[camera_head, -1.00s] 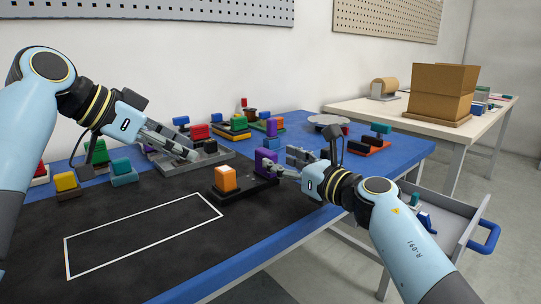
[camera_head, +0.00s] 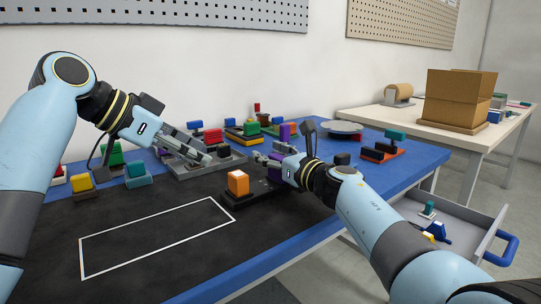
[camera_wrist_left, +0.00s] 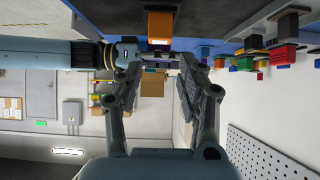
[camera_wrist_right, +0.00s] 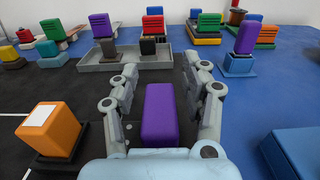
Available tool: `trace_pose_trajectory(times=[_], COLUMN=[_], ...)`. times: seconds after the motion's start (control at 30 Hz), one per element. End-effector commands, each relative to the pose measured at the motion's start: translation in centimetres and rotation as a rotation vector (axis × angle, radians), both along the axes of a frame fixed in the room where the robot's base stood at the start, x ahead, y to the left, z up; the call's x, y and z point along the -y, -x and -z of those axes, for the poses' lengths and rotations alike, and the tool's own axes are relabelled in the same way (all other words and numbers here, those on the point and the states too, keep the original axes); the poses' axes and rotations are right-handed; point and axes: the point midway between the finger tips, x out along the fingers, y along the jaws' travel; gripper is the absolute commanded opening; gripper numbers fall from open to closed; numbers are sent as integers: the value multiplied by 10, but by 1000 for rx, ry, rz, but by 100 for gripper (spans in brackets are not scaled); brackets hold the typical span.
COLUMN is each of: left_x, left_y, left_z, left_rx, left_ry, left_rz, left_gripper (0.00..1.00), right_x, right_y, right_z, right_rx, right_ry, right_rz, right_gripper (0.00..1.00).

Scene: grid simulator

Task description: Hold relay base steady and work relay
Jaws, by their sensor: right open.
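An orange block (camera_head: 238,183) stands on a black base (camera_head: 250,200) beside the white outlined rectangle. A purple block (camera_head: 276,173) stands to its right, partly hidden by my right gripper. In the right wrist view the purple block (camera_wrist_right: 159,115) is upright between the spread fingers of my right gripper (camera_wrist_right: 158,85), with gaps on both sides. The orange block (camera_wrist_right: 48,130) shows at left there. My right gripper (camera_head: 266,160) is over the purple block in the head view. My left gripper (camera_head: 202,155) is open and empty, above the grey tray behind the orange block.
A grey tray (camera_head: 190,172) with blocks lies behind the base. Several coloured blocks on bases line the back of the blue table. An open drawer (camera_head: 470,225) hangs at right. The outlined rectangle (camera_head: 160,235) on the black mat is empty.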

Motion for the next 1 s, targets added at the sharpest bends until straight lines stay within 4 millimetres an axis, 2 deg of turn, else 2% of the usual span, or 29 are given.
trace_pose_trajectory(times=[0.03,0.33,0.7,0.73,0.87,0.9,1.0], left_x=[0,0,0,0,-3,-7,-15], left_y=[0,0,0,0,3,4,7], left_z=[0,0,0,0,6,14,39], left_rx=[0,0,0,0,-23,-43,-143], left_ry=[0,0,0,0,-26,-49,-145], left_rz=[0,0,0,0,4,0,-11], left_gripper=[38,38,38,40,57,62,63], right_x=[0,0,0,0,0,0,0], right_y=[0,0,0,0,0,0,0], right_z=[0,0,0,0,0,0,0], right_rx=[0,0,0,-1,0,0,-1], right_ry=[0,0,0,-1,0,0,-1], right_rz=[0,0,0,0,0,0,0], right_gripper=[38,0,0,0,0,0,0])
